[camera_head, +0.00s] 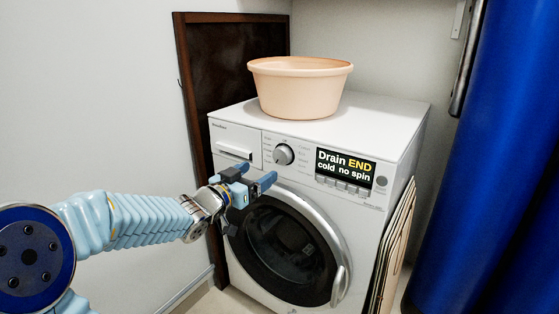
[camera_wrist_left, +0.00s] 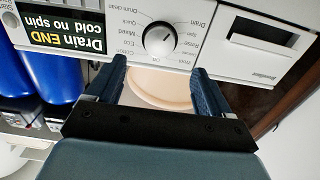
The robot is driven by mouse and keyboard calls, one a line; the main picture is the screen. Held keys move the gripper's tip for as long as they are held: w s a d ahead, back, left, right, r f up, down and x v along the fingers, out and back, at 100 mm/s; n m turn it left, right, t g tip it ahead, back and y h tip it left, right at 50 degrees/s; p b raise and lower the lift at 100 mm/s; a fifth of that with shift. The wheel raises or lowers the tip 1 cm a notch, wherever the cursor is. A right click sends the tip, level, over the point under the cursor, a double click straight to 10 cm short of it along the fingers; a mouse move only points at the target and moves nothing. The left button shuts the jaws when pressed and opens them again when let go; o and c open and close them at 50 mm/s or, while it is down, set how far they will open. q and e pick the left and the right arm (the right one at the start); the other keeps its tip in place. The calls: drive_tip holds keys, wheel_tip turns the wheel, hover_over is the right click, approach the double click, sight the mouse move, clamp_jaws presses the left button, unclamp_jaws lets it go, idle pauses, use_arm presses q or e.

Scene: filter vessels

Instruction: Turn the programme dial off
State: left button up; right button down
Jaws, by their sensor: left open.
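The programme dial (camera_head: 284,154) is a round silver knob on the washing machine's white front panel. In the left wrist view the dial (camera_wrist_left: 159,39) appears upside down, ringed by programme labels. Its pointer direction is too small to read surely. The display (camera_head: 345,168) reads "Drain END, cold no spin". My left gripper (camera_head: 259,171) is in front of the panel, below and left of the dial in the head view. It is open and empty, its fingers apart from the dial. In the wrist view the dial lies between and beyond the fingertips (camera_wrist_left: 159,73). My right gripper is not in view.
A peach basin (camera_head: 300,90) stands on top of the washing machine (camera_head: 392,118). The round door (camera_head: 290,250) is below the panel. Thin boards (camera_head: 397,245) lean on the machine's right side.

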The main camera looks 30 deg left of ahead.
sight(280, 159)
use_arm(q)
drive_tip(key=w, duration=0.9)
drive_tip(key=shift+w+d+p, duration=0.25)
drive_tip(key=shift+d+p, duration=0.15)
drive_tip(key=c, duration=1)
drive_tip(key=shift+f, duration=0.1)
drive_tip(key=shift+c, duration=0.2)
